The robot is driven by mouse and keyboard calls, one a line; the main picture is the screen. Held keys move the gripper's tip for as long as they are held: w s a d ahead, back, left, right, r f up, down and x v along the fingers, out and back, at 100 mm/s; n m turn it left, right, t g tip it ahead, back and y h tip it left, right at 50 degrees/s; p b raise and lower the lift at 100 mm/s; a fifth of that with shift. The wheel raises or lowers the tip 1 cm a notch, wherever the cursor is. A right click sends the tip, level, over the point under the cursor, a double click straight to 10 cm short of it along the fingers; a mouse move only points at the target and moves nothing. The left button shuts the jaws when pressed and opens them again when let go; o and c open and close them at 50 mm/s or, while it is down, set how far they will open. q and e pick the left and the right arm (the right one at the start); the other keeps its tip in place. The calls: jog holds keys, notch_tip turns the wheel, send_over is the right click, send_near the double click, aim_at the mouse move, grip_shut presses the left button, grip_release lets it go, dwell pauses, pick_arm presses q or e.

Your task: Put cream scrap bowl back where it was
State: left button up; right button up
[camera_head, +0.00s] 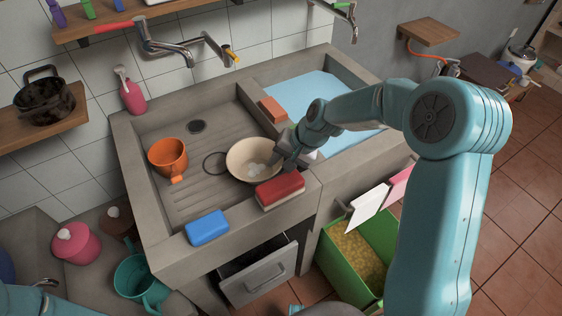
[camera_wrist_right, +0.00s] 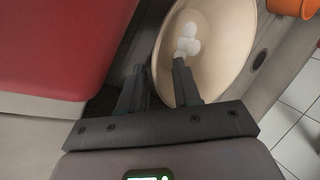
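The cream bowl (camera_head: 246,152) sits in the ribbed drainer basin of the grey sink unit, with pale round pieces (camera_wrist_right: 188,42) inside it. My right gripper (camera_head: 288,158) is at its right rim. In the right wrist view the gripper (camera_wrist_right: 160,84) is open, with one finger over the bowl's inside and the other outside its wall. The rim of the bowl (camera_wrist_right: 228,70) passes between them, and a gap shows. Contact is unclear. My left arm (camera_head: 30,302) shows at the bottom left; its fingertips are not visible.
A red-topped block (camera_head: 280,188) stands close beside the bowl; a blue block (camera_head: 207,227) lies on the front ledge. An orange mug (camera_head: 168,157) stands left in the basin. A water-filled basin (camera_head: 315,92) is at right, and a green bin (camera_head: 352,255) stands below.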

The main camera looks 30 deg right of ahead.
jog(key=shift+r, duration=0.1)
jog(key=shift+d+r, duration=0.1)
jog(key=shift+r, duration=0.25)
jog(key=v, duration=1.1)
jog(key=shift+s+p, duration=0.25)
jog(key=shift+p, duration=0.2)
jog(key=shift+d+r, duration=0.1)
